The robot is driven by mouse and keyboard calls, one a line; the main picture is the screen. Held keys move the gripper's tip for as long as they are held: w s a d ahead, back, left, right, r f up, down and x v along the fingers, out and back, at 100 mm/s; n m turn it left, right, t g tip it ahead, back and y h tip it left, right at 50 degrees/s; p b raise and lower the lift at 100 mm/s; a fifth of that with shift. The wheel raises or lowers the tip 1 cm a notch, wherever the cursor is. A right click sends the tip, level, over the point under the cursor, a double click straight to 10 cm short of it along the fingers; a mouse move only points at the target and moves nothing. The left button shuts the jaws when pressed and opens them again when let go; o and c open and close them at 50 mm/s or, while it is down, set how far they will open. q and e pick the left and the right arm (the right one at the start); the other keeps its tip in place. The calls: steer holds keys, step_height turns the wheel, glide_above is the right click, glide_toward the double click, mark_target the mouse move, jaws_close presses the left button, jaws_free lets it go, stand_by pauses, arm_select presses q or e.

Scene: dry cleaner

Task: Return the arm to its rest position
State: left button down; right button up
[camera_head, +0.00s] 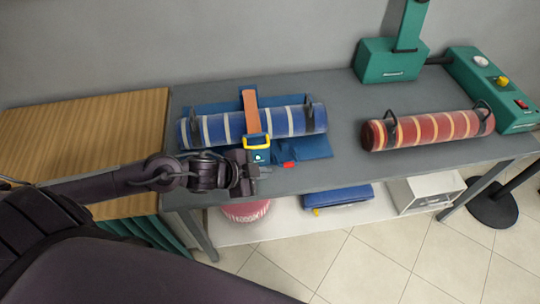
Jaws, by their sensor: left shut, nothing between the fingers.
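My left arm comes in from the left, and my left gripper (262,173) is shut and empty. It is over the front edge of the grey table (345,175), just in front of a blue striped roll (225,127). A blue tag-like piece with a yellow handle (257,141) and an orange-brown strap (250,110) lie at the roll's middle, close behind the gripper. I cannot tell whether the gripper touches the tag. My right gripper does not show.
A red striped roll (430,130) lies on the table's right part. A wooden-topped cabinet (80,135) adjoins on the left. The lower shelf holds a blue case (340,196) and a white box (425,193).

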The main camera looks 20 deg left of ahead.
arm_select(q)
steer(key=s+r+n+g+y, duration=0.2)
steer(key=s+n+g+y, duration=0.3)
steer(key=s+n, duration=0.65)
step_height(320, 180, down, 30)
steer(key=s+g+b, duration=0.1)
steer(key=b, duration=0.1)
steer(key=s+a+f+g+b, duration=0.1)
steer(key=s+a+f, duration=0.2)
steer(key=s+f, duration=1.7)
steer(key=shift+s+f, duration=0.2)
steer(key=shift+f, duration=0.25)
